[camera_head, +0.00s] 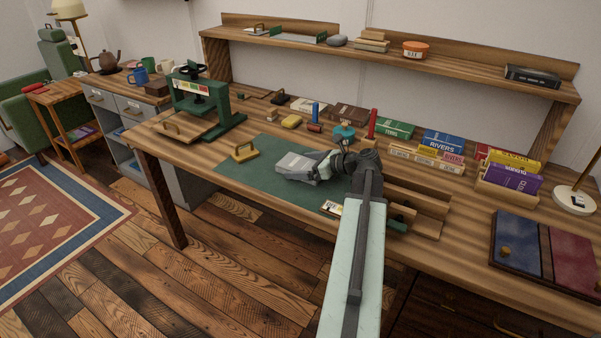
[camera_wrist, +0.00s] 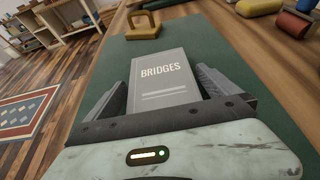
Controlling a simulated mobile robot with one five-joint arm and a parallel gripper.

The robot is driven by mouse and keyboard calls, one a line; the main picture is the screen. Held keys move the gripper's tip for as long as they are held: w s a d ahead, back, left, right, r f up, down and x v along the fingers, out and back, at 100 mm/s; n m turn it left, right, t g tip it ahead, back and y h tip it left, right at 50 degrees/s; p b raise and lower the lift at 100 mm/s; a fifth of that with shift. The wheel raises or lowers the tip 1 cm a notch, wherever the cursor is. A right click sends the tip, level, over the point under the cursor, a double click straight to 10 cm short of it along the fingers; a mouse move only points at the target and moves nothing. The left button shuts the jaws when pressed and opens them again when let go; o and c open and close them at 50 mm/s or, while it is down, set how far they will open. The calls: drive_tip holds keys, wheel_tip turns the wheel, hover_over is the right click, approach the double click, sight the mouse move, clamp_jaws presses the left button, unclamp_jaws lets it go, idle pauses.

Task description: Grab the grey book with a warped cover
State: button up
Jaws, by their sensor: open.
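A grey book (camera_wrist: 162,82) with "BRIDGES" on its cover lies on the green mat (camera_wrist: 205,40) in the wrist view. In the head view the grey book (camera_head: 296,163) lies on the mat (camera_head: 243,173), partly hidden by my gripper. My gripper (camera_wrist: 162,88) is open, with one finger on each side of the book. In the head view my gripper (camera_head: 312,170) is at the book's right end. I cannot tell whether the fingers touch the book. No warp of the cover is clear from these frames.
A yellow handled tool (camera_wrist: 143,25) lies beyond the book. A green press (camera_head: 195,100) stands at the left of the bench. Several books, including a green one (camera_head: 394,129), stand behind the mat. Wooden racks (camera_head: 420,205) lie right of my arm.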

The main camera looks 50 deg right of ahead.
sight(302, 165)
drive_tip(key=c, duration=1.5)
wheel_tip(302, 165, up, 10)
drive_tip(key=p, duration=1)
